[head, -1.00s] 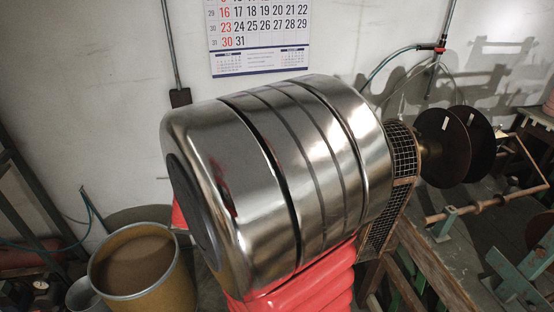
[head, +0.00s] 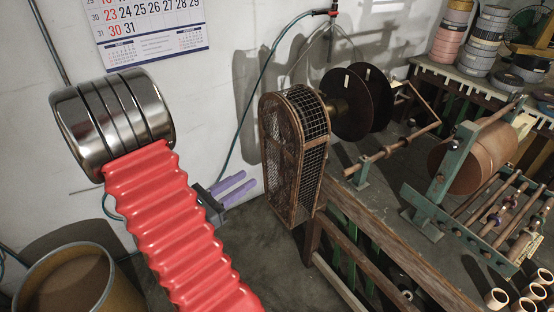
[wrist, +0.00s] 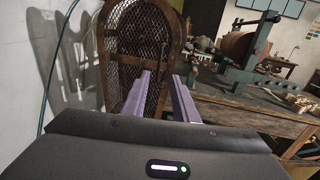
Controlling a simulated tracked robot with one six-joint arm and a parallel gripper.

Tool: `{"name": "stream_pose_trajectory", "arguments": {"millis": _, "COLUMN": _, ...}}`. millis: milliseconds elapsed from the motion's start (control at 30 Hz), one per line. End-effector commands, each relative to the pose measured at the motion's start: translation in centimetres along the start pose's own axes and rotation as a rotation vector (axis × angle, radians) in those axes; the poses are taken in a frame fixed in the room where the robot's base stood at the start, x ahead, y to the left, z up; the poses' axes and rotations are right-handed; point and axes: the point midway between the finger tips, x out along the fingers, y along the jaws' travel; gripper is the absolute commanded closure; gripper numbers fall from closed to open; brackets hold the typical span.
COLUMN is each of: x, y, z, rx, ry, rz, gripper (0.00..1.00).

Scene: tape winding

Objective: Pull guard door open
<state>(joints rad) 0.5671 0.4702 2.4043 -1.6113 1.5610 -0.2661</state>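The guard door (head: 283,152) is a rusty-framed wire mesh cover with a rounded top, standing upright at the left end of the winding bench in the head view. It looks shut against its housing. In the wrist view the mesh guard (wrist: 143,55) stands straight ahead, partly hidden behind my fingers. My gripper (head: 238,187) has two purple fingers held apart with nothing between them; it is to the left of the guard and apart from it. In the wrist view the fingers of my gripper (wrist: 160,88) point toward the guard's lower part.
Behind the guard are dark reel discs (head: 355,100). The wooden bench (head: 400,262) runs right with a green roller stand (head: 450,180). A yellow drum (head: 75,285) stands at lower left. A hose (head: 262,85) hangs on the wall left of the guard. Floor before the guard is clear.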

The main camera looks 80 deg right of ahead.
Motion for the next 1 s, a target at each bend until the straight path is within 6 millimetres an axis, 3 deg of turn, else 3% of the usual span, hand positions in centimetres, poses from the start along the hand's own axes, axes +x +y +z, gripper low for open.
{"name": "stream_pose_trajectory", "arguments": {"millis": 367, "x": 1.0, "y": 0.0, "z": 0.0, "rx": 0.002, "ry": 0.000, "rz": -0.002, "gripper": 0.74}}
{"name": "stream_pose_trajectory", "arguments": {"millis": 1000, "x": 8.0, "y": -0.1, "z": 0.0, "rx": 0.003, "ry": 0.002, "rz": -0.004, "gripper": 0.74}}
